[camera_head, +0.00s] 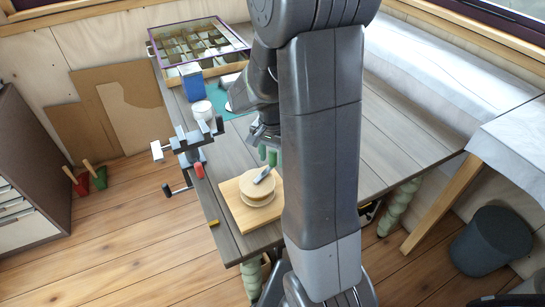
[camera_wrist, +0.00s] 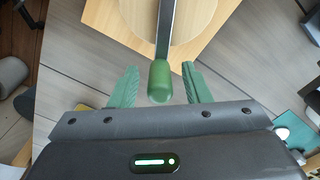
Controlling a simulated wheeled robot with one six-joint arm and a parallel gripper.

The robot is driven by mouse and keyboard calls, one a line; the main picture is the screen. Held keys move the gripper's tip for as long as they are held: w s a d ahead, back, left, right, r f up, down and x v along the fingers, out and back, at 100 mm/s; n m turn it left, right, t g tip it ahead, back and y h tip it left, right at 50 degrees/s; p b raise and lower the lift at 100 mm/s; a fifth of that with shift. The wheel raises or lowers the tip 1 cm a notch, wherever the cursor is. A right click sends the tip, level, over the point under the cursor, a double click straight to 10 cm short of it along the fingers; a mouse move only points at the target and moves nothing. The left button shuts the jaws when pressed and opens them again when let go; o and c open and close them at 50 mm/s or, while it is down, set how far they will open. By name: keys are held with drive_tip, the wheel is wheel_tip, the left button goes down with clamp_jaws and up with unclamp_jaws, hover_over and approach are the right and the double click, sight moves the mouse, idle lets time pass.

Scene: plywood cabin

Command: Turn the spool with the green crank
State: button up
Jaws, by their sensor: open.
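The round pale wooden spool (camera_head: 256,188) sits on a square wooden board (camera_head: 237,208) on the table. A flat metal crank arm (camera_wrist: 166,30) runs from the spool to a green handle (camera_wrist: 160,82). My gripper (camera_wrist: 160,67) is open, with its green fingers on either side of the handle. Gaps show on both sides, so neither finger appears to touch it. In the head view my gripper (camera_head: 266,146) is at the spool's far side, and my arm hides part of it.
A grey vise-like fixture (camera_head: 190,143) with a red-handled crank stands at the table's left edge. Behind it are a white cup (camera_head: 203,110), a blue box (camera_head: 193,84) and a divided tray (camera_head: 198,50). The tabletop right of my arm is clear.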

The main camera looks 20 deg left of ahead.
drive_tip(key=shift+f, duration=0.35)
clamp_jaws()
